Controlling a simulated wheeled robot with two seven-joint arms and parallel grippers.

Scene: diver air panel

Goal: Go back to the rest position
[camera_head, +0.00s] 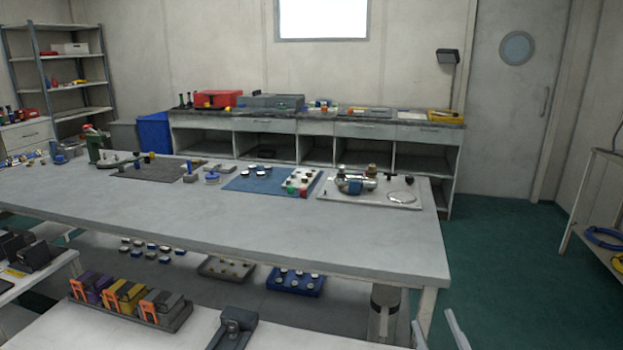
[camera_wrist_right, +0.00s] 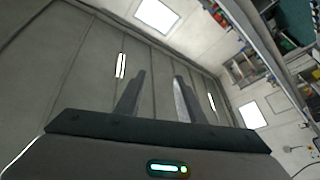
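My right gripper (camera_head: 436,325) shows at the bottom edge of the head view, right of centre. Only its two pale fingertips are in frame, spread apart with nothing between them. In the right wrist view my right gripper (camera_wrist_right: 160,82) also has its two fingers apart and empty. Behind them are only wall or ceiling panels and lights. My right gripper touches nothing that I can see. My left gripper is not in the head view.
A long grey table (camera_head: 270,222) crosses ahead, with a blue mat (camera_head: 240,184) and a white board of metal fittings (camera_head: 330,193). A near bench (camera_head: 190,338) holds a rack of batteries (camera_head: 180,323) and a dark device (camera_head: 232,328). Green floor (camera_head: 510,290) is clear at right.

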